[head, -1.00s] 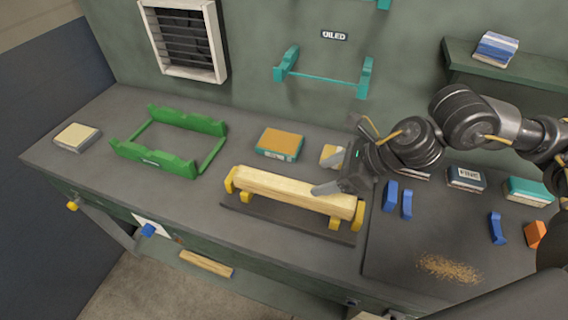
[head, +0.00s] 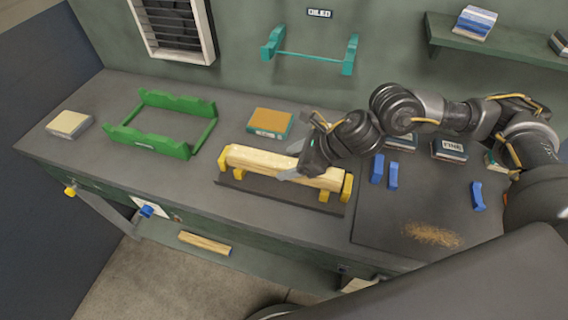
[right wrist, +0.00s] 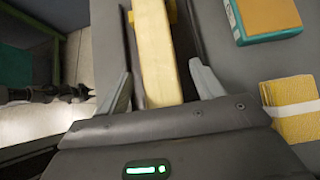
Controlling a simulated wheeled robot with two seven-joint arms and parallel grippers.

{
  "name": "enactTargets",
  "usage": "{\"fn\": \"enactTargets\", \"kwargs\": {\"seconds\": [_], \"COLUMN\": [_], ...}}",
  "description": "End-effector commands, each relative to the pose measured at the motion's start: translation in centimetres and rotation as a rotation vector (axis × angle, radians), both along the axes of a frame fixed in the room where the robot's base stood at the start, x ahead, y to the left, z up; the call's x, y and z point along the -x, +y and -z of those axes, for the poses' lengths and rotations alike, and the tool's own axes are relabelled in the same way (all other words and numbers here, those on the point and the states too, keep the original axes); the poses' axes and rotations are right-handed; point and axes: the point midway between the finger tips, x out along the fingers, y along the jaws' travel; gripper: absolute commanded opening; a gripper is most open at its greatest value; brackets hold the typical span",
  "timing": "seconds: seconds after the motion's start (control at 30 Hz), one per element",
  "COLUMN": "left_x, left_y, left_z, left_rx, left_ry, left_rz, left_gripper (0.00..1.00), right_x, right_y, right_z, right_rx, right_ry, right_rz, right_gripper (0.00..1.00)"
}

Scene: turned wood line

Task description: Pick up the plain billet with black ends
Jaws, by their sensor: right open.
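A plain pale wooden billet (head: 258,160) lies lengthwise in a low holder with yellow end posts (head: 347,187) on the bench. I cannot make out black on its ends, which sit at the posts. My right gripper (head: 293,163) is open near the billet's middle, with one finger on either side of it. In the right wrist view the billet (right wrist: 157,55) runs between the two open fingers (right wrist: 160,78), with a gap on each side. My left gripper is not in view.
A green rack (head: 180,149) stands to the left, with a pale block (head: 69,124) beyond it. An orange-topped teal box (head: 270,122) is behind the holder. Blue pieces (head: 377,168) lie on the dark mat to the right. Bare bench lies between rack and holder.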

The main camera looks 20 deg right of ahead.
Motion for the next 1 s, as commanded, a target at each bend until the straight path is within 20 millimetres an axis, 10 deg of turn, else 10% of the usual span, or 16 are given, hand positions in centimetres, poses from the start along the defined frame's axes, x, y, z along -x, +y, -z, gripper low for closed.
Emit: {"fn": "enactTargets", "kwargs": {"seconds": [0.47, 1.0], "left_x": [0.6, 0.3], "left_y": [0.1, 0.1], "left_z": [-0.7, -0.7], "left_rx": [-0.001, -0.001], "left_ry": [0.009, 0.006], "left_rz": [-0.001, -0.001], "left_gripper": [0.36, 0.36], "right_x": [-1.0, -1.1], "right_y": [1.6, 1.6], "right_z": [1.8, 1.7], "right_rx": [0.0, -0.001], "right_ry": [-0.002, -0.003], "right_rz": [0.0, 0.001], "right_gripper": [0.66, 0.05]}}
